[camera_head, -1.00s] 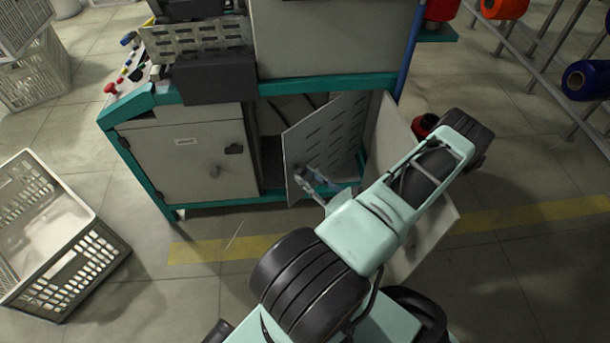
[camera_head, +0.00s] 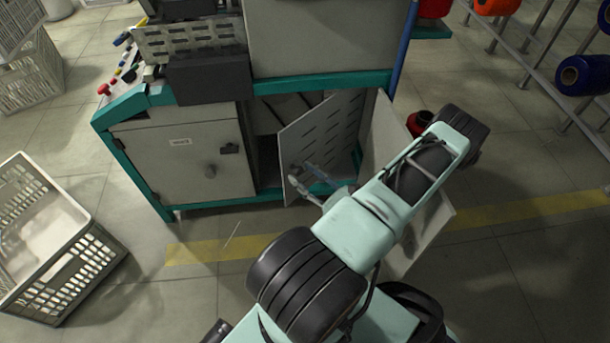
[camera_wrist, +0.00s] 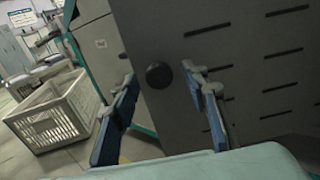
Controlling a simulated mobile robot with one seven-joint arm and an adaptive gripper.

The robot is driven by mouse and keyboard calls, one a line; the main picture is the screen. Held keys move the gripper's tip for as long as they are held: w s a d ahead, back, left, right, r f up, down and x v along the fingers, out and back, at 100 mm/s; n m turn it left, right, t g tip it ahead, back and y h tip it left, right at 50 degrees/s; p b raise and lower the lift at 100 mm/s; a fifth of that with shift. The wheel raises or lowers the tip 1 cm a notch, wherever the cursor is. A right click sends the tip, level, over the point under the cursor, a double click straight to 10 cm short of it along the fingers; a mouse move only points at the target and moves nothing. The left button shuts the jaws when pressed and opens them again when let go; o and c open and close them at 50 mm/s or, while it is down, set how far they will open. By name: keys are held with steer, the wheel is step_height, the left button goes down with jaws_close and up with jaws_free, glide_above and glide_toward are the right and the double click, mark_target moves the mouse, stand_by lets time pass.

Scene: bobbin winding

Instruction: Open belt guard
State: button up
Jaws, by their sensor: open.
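The belt guard (camera_head: 325,130) is a grey slotted panel on the lower right of the machine. It stands at an angle out of the frame, with a dark gap to its left. Its slotted face fills the right of the wrist view (camera_wrist: 250,75), with a round black knob (camera_wrist: 159,75) near its left edge. My gripper (camera_head: 304,183) is at the panel's lower left part. In the wrist view my gripper (camera_wrist: 158,82) is open, its blue-padded fingers on either side of the knob in the picture. I cannot tell whether they touch it.
A closed grey cabinet door (camera_head: 185,165) is left of the gap. A plain grey panel (camera_head: 388,135) stands open on the right, partly behind my arm. A white crate (camera_head: 75,270) is on the floor at left. The floor before the machine is clear around the yellow line (camera_head: 205,252).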

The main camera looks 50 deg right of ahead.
glide_toward(291, 143)
steer(key=w, duration=0.4)
steer(key=shift+w+d, duration=0.15)
steer(key=shift+w, duration=0.15)
steer(key=shift+c, duration=0.4)
